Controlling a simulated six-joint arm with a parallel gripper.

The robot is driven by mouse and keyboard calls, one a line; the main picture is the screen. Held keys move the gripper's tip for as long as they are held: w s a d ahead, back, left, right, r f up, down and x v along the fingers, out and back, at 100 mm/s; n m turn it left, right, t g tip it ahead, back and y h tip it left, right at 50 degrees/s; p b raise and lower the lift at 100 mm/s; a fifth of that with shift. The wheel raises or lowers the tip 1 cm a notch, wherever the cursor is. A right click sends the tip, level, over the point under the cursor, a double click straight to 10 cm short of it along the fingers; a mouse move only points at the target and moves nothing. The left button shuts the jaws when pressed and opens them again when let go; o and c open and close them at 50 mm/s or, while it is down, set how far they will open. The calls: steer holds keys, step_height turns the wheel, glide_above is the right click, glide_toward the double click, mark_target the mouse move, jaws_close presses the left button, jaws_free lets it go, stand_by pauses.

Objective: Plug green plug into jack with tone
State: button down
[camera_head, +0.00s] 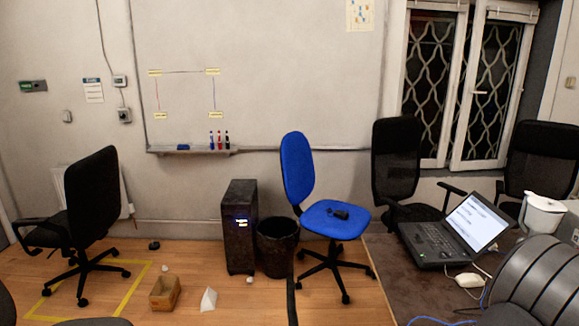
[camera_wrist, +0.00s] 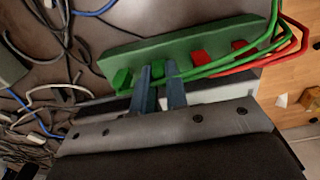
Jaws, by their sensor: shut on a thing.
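In the wrist view, my gripper (camera_wrist: 160,78) has its two blue-grey fingers close together at the front edge of a green panel (camera_wrist: 180,43). A green plug (camera_wrist: 158,69) shows between the fingertips, and the gripper is shut on it. I cannot tell whether the plug is seated in the panel or just above it. Another green block (camera_wrist: 122,79) is at the left on the panel. Two red blocks (camera_wrist: 200,57) (camera_wrist: 238,46) are to the right. Green and red cables run off the right side. No tone mark is readable. The head view does not show the gripper.
Tangled black, white and blue cables (camera_wrist: 60,100) lie left of the panel. In the head view a laptop (camera_head: 455,232) and a white mouse (camera_head: 469,280) are on the dark table (camera_head: 385,265). A blue chair (camera_head: 335,218), a bin (camera_head: 277,248) and a computer tower (camera_head: 239,225) stand beyond.

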steer(key=shift+r, duration=0.1)
steer(key=shift+r, duration=2)
